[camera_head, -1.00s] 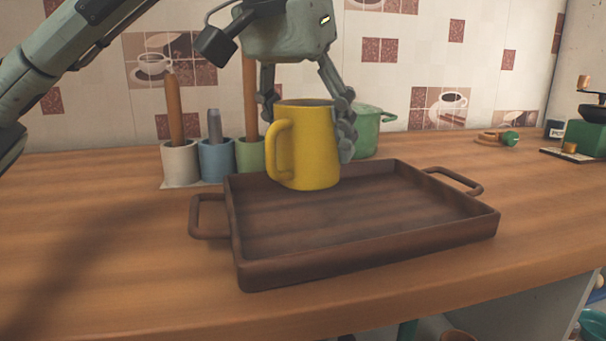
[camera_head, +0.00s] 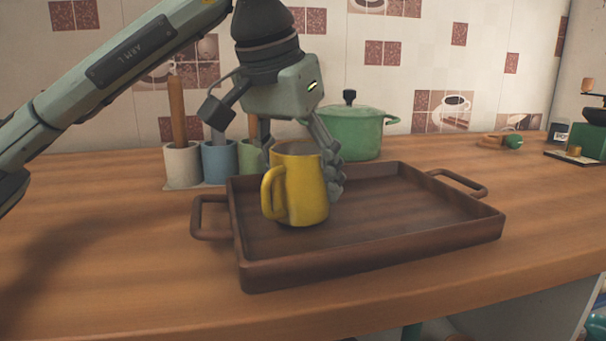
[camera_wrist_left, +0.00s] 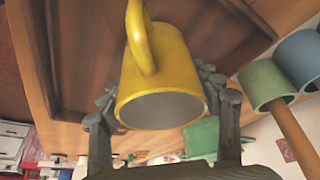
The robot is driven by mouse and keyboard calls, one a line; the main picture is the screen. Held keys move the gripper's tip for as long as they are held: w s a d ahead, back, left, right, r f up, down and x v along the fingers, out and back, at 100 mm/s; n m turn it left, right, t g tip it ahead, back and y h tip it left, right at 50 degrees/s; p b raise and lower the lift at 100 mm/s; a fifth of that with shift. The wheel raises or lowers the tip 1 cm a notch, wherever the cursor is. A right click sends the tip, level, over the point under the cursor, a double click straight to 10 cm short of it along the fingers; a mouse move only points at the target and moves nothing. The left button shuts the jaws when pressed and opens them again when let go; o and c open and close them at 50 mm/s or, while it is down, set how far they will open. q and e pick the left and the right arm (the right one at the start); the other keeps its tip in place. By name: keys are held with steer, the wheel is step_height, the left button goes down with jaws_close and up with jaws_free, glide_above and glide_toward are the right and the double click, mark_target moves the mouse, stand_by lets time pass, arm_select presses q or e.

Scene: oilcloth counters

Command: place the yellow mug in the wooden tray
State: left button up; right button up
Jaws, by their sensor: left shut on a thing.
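The yellow mug (camera_head: 305,190) is upright inside the outline of the wooden tray (camera_head: 372,264), over its left part. Its base looks at or very near the tray floor; I cannot tell whether it touches. My left gripper (camera_head: 300,178) is shut on the mug from behind, with one finger at the right side and the other mostly hidden behind the mug. In the left wrist view the mug (camera_wrist_left: 160,80) sits between both fingers, its handle pointing away from the gripper, with the tray (camera_wrist_left: 75,45) beyond. My right gripper is not in view.
A green lidded pot (camera_head: 355,133) stands behind the tray. White, blue and green holders (camera_head: 182,166) with upright tools stand at the back left. The right part of the tray is empty. A grinder (camera_head: 590,135) is at the far right.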

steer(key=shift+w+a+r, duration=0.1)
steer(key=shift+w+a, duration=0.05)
arm_select(q)
steer(key=o, duration=1.4)
steer(key=shift+r, duration=0.1)
steer(key=p+v, duration=0.1)
steer(key=v, duration=0.9)
steer(key=shift+s+r, duration=0.1)
steer(key=shift+r, duration=0.3)
steer(key=shift+s+a+r, duration=0.2)
steer(key=shift+s+r, duration=0.05)
steer(key=shift+r, duration=0.3)
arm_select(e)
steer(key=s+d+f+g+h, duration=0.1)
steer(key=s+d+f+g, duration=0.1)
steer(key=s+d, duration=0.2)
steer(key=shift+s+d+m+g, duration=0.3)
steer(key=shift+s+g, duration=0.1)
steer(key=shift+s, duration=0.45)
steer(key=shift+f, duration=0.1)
